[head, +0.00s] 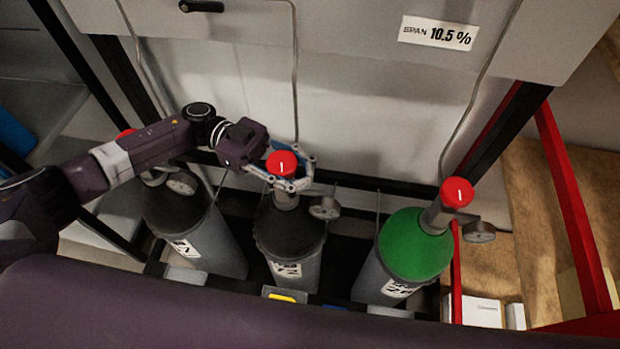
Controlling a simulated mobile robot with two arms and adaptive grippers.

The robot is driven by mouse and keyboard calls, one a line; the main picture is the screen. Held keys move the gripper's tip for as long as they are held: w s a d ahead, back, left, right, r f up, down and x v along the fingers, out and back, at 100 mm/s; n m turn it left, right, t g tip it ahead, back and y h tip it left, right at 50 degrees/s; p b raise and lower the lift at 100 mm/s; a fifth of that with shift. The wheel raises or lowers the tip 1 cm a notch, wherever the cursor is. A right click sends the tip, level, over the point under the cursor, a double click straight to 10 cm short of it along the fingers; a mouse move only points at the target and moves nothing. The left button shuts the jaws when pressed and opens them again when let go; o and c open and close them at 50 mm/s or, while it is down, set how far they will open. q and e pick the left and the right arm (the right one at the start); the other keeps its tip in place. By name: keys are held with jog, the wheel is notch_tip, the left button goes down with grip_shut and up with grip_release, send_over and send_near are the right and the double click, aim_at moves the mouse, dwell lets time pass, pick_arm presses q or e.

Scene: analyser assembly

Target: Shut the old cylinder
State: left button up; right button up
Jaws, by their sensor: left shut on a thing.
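Three gas cylinders stand upright in a row, each with a red valve knob and a gauge. The middle cylinder (290,238) is grey with a dark top and a white label. My left gripper (290,172) is at its red knob (282,162), with its fingers shut around the knob's sides. The left cylinder (180,215) is also dark-topped, and my left arm partly hides its knob (126,133). The right cylinder (414,246) has a green top and its red knob (457,193) is free. Which cylinder is the old one I cannot tell. My right gripper is not in view.
A grey cabinet panel behind carries a label (437,33) reading "SPAN 10.5 %". Thin hoses run down it to the cylinders. Black frame posts (507,125) and a red frame (575,200) stand to the right. A dark bar crosses behind the cylinders.

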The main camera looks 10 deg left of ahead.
pick_arm(q)
jog(key=shift+s+a+f+m+g+y+b, duration=0.15)
jog(key=shift+m+g+y+b, duration=0.15)
jog(key=shift+m+g+b, duration=0.25)
jog(key=shift+s+a+r+m+g+y+b, duration=0.15)
jog(key=shift+m+g+y+b, duration=0.25)
jog(key=shift+g, duration=0.25)
jog(key=shift+s+m+g+y+b, duration=0.2)
jog(key=shift+m+g+y+b, duration=0.1)
jog(key=shift+m+g+b, duration=0.3)
jog(key=shift+r, duration=0.15)
jog(key=o, duration=1.2)
jog(key=shift+a, duration=0.1)
jog(key=shift+o, duration=0.2)
notch_tip(320, 180, up, 10)
